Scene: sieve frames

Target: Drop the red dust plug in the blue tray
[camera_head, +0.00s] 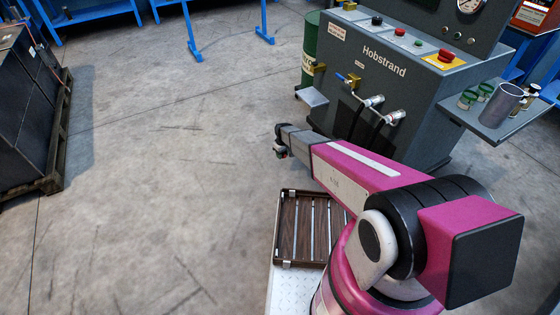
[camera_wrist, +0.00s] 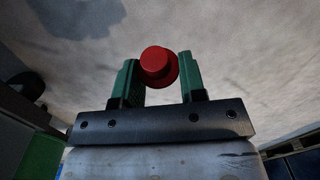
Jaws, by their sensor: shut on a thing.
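The red dust plug (camera_wrist: 157,63), a round cap with a wider flange, sits between the green fingers of my gripper (camera_wrist: 158,72) in the wrist view. The fingers are shut on it near their tips. In the head view my gripper (camera_head: 281,152) is small and dark at the far end of my magenta arm, over open concrete floor left of the grey machine. The plug is too small to make out clearly there. I cannot make out a blue tray in either view.
The grey Hobstrand machine (camera_head: 398,75) stands right of my gripper, with hose fittings (camera_head: 374,101) on its front and a side shelf (camera_head: 492,122) holding jars and a metal cup. A dark pallet load (camera_head: 25,110) is far left. The floor (camera_head: 150,200) between is clear.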

